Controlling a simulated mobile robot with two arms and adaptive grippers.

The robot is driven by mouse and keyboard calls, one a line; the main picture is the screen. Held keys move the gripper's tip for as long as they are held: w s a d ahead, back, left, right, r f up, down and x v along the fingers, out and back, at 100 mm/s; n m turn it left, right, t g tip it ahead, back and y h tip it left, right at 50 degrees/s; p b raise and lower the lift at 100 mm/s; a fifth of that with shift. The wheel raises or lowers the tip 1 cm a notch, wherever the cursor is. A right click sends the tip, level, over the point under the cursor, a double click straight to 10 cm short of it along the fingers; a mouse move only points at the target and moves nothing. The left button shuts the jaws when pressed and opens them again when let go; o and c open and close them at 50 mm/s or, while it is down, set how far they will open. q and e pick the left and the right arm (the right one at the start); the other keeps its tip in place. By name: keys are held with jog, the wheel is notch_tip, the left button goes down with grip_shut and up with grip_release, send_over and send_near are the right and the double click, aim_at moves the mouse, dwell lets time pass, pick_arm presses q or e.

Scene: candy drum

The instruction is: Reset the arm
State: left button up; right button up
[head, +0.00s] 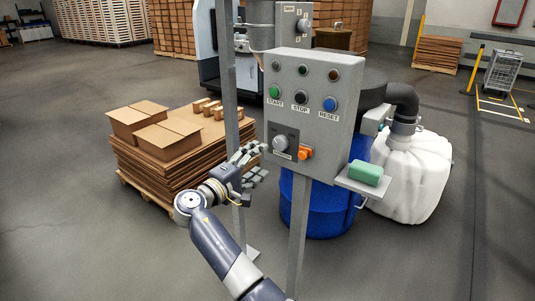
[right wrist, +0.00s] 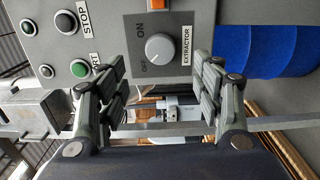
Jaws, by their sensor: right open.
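My right arm comes up from the bottom of the head view. Its gripper (head: 256,162) is open and empty, just left of the lower left edge of the grey control panel (head: 316,74). In the right wrist view the two fingers of this gripper (right wrist: 163,95) stand wide apart, with nothing between them. Beyond them shows the extractor knob (right wrist: 160,47), which also shows in the head view (head: 280,143). The fingers look apart from the panel. My left gripper is not in view.
An orange switch (head: 305,153) and a shelf with a green block (head: 366,172) are on the panel. A metal post (head: 231,75) stands close by my right gripper. A blue drum (head: 318,208), white sack (head: 413,175) and cardboard stack (head: 165,165) are around.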

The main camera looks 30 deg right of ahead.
jog(key=shift+v, duration=1.1)
jog(key=s+a+f+n+y, duration=0.1)
jog(key=f+n+y, duration=0.15)
jog(key=f, duration=0.85)
jog(key=s+a+f+n+t+y, duration=0.1)
jog(key=f+y, duration=0.2)
jog(key=f, duration=0.9)
jog(key=s+a+f+n+y, duration=0.1)
jog(key=f+n+y, duration=0.15)
jog(key=f, duration=0.85)
jog(key=s+a+f+m+g+y, duration=0.1)
jog(key=s+a+f+y, duration=0.1)
jog(key=s+f, duration=0.7)
jog(key=s+a+f+g+y, duration=0.2)
jog(key=s+f, duration=0.4)
jog(key=f, duration=0.5)
jog(key=s+f+m+g+y, duration=0.1)
jog(key=s+f, duration=0.4)
jog(key=s, duration=0.7)
jog(key=s+f+m+g+y, duration=0.1)
jog(key=s+f, duration=0.4)
jog(key=s, duration=0.8)
jog(key=s+a+f+m+g+y, duration=0.1)
jog(key=s+f+m, duration=0.4)
jog(key=s, duration=0.8)
jog(key=shift+s+f+g+y, duration=0.2)
jog(key=shift+f+g+y, duration=0.15)
jog(key=shift+y, duration=0.45)
